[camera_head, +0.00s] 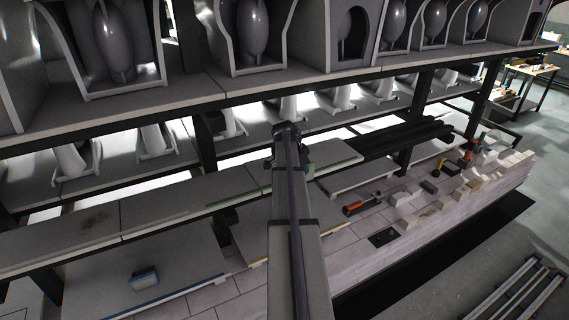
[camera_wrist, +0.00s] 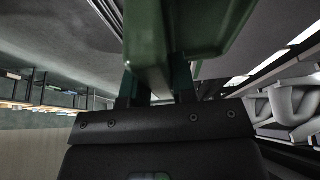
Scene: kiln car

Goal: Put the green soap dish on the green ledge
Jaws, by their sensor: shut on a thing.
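The green soap dish (camera_wrist: 190,25) fills the upper middle of the wrist view, close to the camera. My gripper (camera_wrist: 155,85) is shut on it, with a finger on each side of a green wall. Only part of the dish shows. In the head view my gripper (camera_head: 288,150) is at the far end of my arm, over the middle shelf level, and my arm hides most of the dish. The green ledge (camera_head: 338,164) is the pale middle shelf board with a green strip along its front edge. It runs behind and on both sides of my arm. I cannot tell whether the dish touches it.
A lower left shelf (camera_head: 190,288) has a blue edge and bears a small blue block (camera_head: 144,278). A yellow-edged board (camera_head: 252,262) lies beside my arm. An upper shelf (camera_head: 200,88) with grey vessels overhangs behind. Dark bars (camera_head: 400,137) and an orange-handled tool (camera_head: 360,204) are at right.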

